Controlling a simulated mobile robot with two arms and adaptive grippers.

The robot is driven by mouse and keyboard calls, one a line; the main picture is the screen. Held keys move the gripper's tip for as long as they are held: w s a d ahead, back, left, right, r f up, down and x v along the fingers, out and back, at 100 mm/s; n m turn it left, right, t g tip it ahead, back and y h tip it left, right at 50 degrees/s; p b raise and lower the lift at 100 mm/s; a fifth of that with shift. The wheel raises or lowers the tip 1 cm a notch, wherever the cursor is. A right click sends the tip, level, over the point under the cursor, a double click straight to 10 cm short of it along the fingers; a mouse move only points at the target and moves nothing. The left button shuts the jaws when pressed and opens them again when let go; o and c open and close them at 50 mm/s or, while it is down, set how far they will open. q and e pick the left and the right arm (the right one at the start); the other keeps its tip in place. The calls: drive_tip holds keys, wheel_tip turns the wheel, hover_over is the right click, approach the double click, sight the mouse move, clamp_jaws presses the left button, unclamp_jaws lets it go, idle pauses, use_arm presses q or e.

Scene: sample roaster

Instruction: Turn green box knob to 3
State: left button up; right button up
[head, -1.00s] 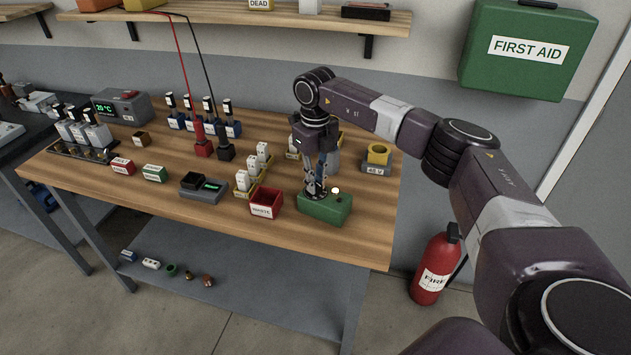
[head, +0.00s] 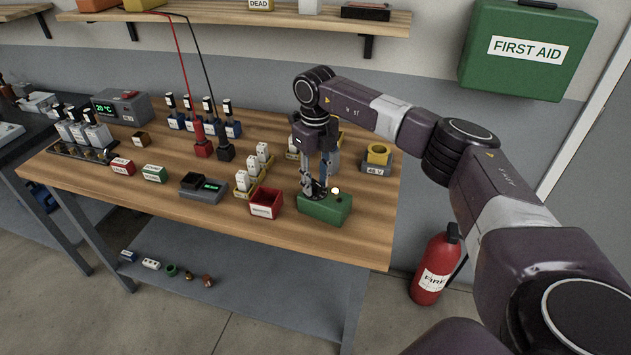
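The green box (head: 326,210) sits near the front right edge of the wooden table, with a small pale round bulb or button on its top at the back. My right gripper (head: 315,192) points down over the top left of the green box, with its fingertips at the box's top. The fingers cover the knob, so its setting cannot be read. I cannot tell whether the fingers are closed on the knob or only around it. My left gripper is not in view.
A red open bin (head: 266,204) stands just left of the green box. A grey device with a yellow ring (head: 378,155) stands behind it to the right. The wooden table (head: 240,228) is bare along its front edge. A fire extinguisher (head: 435,265) stands on the floor at the right.

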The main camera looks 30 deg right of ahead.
sight(315, 183)
wheel_tip(315, 183, up, 12)
idle(0.4)
drive_tip(key=shift+f, duration=0.15)
